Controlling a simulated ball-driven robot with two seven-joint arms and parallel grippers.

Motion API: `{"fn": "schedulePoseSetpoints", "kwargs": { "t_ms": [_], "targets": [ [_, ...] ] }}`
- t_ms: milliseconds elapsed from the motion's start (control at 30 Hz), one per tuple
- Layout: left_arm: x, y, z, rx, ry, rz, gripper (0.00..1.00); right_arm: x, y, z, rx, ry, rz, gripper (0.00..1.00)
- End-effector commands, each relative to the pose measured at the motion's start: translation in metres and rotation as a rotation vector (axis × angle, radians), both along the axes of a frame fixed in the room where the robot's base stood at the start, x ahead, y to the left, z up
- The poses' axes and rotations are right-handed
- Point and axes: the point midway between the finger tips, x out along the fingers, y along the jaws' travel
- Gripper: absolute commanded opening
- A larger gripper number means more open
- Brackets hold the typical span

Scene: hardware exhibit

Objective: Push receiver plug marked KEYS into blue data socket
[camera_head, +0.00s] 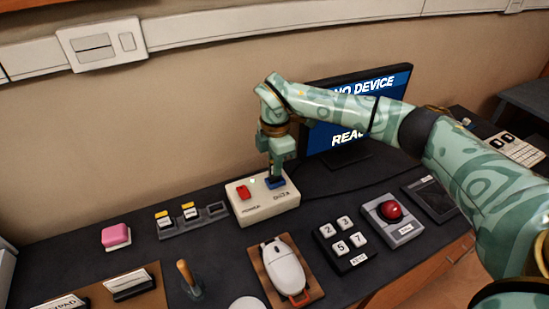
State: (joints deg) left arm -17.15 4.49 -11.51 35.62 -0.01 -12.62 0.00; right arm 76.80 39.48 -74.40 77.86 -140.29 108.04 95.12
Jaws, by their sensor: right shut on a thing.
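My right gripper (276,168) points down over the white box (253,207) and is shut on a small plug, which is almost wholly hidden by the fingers. The fingertips are right at the blue data socket (275,184) on the right part of the box top. I cannot tell how deep the plug sits in the socket, and its KEYS marking does not show. My left gripper is not in view.
A red switch (243,192) is on the same box. A rack (194,220) at left holds two yellow-marked plugs and an empty slot. A mouse (285,268), number keys (342,240) and a red button (390,210) stand in front. A monitor (357,110) reading "NO DEVICE" stands behind my arm.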

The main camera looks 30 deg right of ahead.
Motion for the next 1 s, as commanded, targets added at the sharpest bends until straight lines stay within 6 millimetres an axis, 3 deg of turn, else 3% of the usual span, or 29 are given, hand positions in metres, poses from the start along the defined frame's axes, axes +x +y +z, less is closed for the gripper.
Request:
{"fn": "schedulePoseSetpoints", "kwargs": {
  "t_ms": [1000],
  "targets": [
    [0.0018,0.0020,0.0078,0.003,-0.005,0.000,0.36,-0.0004,0.0004,-0.0003,0.001,0.000,0.001,0.00]
  ]
}}
